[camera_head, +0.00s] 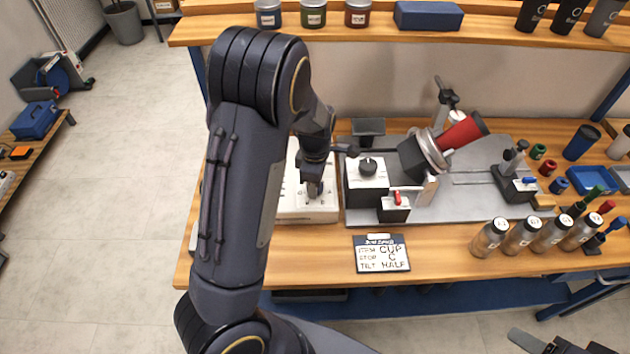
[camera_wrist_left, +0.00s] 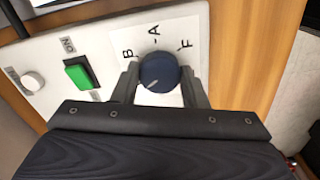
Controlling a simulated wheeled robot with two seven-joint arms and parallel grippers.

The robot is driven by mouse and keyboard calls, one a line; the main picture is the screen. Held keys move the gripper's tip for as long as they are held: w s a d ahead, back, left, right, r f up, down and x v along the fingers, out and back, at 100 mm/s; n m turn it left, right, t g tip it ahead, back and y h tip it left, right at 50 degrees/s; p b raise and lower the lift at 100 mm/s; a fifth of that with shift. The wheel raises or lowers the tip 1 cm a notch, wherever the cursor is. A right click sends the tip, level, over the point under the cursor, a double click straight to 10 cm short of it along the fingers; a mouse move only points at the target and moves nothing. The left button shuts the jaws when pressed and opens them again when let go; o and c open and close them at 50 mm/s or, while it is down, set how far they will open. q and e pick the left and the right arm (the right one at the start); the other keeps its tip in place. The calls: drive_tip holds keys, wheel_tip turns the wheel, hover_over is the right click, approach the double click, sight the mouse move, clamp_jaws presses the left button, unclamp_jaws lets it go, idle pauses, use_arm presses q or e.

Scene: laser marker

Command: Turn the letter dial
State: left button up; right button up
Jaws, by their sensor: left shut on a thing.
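The letter dial is a dark blue round knob (camera_wrist_left: 158,72) on a white panel, in the left wrist view. The letters B, A and F show around its far side; its near side is hidden by my gripper. A white pointer line on the dial points toward the lower left. My left gripper (camera_wrist_left: 160,78) has one finger on each side of the dial and is shut on it. In the head view my left gripper (camera_head: 315,188) reaches down onto the white control box (camera_head: 308,213); my arm hides much of the box. Dark parts at the bottom right edge may be my right gripper (camera_head: 560,345), cut off.
A green button (camera_wrist_left: 82,73) and a white knob (camera_wrist_left: 33,81) sit left of the dial. Right of the box, a red cup (camera_head: 462,132) is held tilted in a fixture. Several bottles (camera_head: 522,236) stand near the bench front.

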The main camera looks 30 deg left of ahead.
use_arm(q)
drive_tip(key=o, duration=1)
drive_tip(key=shift+c, duration=0.2)
wheel_tip(320, 180, up, 8)
drive_tip(key=shift+f, duration=0.1)
wheel_tip(320, 180, up, 7)
drive_tip(key=p, duration=0.7)
